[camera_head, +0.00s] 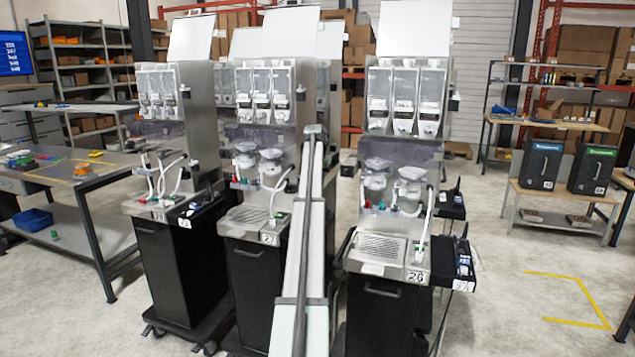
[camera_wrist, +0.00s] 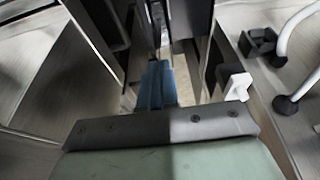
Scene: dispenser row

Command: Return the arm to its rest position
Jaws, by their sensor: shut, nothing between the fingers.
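In the wrist view my gripper (camera_wrist: 157,70) shows as narrow blue fingers close together beyond a grey plate and pale green housing. The fingers are shut with nothing between them. They point into a narrow, dark gap beside metal surfaces. In the head view my pale arm rises from the bottom middle, between the dispenser marked 27 (camera_head: 255,235) and the dispenser marked 28 (camera_head: 385,265). My fingers cannot be made out there.
A third dispenser (camera_head: 160,200) stands at left. White tubing (camera_wrist: 297,25) and a black fitting (camera_wrist: 285,106) are close on the right in the wrist view. A workbench (camera_head: 85,175) is at far left. Open floor (camera_head: 510,250) lies at right, with black bins (camera_head: 540,165) on a bench behind.

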